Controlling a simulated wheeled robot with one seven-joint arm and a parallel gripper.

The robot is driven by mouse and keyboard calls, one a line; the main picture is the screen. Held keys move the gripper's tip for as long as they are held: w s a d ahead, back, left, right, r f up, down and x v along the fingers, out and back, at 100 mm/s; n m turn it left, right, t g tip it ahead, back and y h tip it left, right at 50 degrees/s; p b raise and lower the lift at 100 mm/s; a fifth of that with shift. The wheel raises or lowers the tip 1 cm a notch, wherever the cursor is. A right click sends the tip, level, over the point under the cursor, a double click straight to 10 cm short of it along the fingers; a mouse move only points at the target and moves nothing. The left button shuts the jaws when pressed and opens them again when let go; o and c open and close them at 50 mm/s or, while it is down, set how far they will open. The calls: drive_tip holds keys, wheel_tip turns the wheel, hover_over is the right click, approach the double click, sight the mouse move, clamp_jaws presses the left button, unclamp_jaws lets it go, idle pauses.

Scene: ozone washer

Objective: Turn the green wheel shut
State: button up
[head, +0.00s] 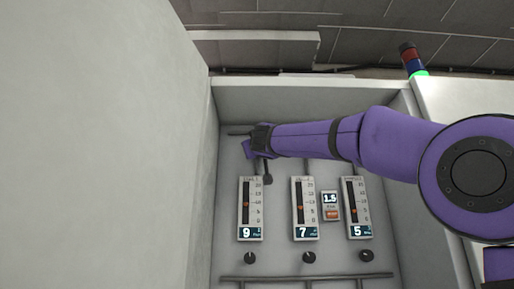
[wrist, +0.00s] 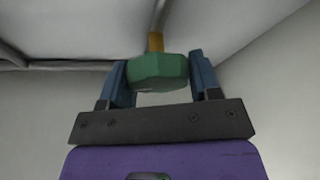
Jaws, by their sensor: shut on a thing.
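The green wheel (wrist: 158,71) shows in the wrist view, on a brass-coloured stem below a grey pipe. My gripper (wrist: 160,75) has its two blue fingers on either side of the wheel and is shut on it. In the head view, my gripper (head: 248,148) is at the upper left of the panel recess, by the horizontal pipe. The wheel cannot be made out there, as my gripper and arm cover that spot.
Three gauges, reading 9 (head: 250,208), 7 (head: 305,207) and 5 (head: 358,207), stand below my arm. A small 1.5 display (head: 331,205) sits between two of them. Dark knobs (head: 309,257) line the panel below. A tall pale wall (head: 95,140) closes the left side.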

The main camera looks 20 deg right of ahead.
drive_tip(key=shift+a+f+n+g+y, duration=0.1)
drive_tip(key=shift+n+g+y, duration=0.15)
drive_tip(key=shift+n+y, duration=0.8)
drive_tip(key=shift+d+r+n+g+y, duration=0.1)
drive_tip(key=shift+n+g+y, duration=0.1)
drive_tip(key=shift+n, duration=1.55)
drive_tip(key=shift+a+f+n+g+y, duration=0.1)
drive_tip(key=shift+n+g+y, duration=0.15)
drive_tip(key=shift+n+y, duration=0.8)
drive_tip(key=n+g, duration=0.1)
drive_tip(key=n, duration=0.2)
drive_tip(key=n+g, duration=0.1)
drive_tip(key=n, duration=0.3)
drive_tip(key=shift+w+f, duration=0.1)
drive_tip(key=shift+f, duration=0.05)
drive_tip(key=n+g, duration=0.1)
drive_tip(key=n, duration=0.1)
drive_tip(key=n+g, duration=0.1)
drive_tip(key=n, duration=0.2)
drive_tip(key=shift+f+n+g+h, duration=0.2)
drive_tip(key=shift+n+g+h, duration=0.05)
drive_tip(key=shift+g+h, duration=0.05)
drive_tip(key=n+g+h, duration=0.1)
drive_tip(key=n, duration=0.2)
drive_tip(key=shift+f, duration=0.1)
drive_tip(key=shift+n+g+h, duration=0.4)
drive_tip(key=shift+n+h, duration=0.1)
drive_tip(key=shift+n, duration=0.3)
drive_tip(key=o, duration=0.8)
drive_tip(key=shift+o, duration=0.2)
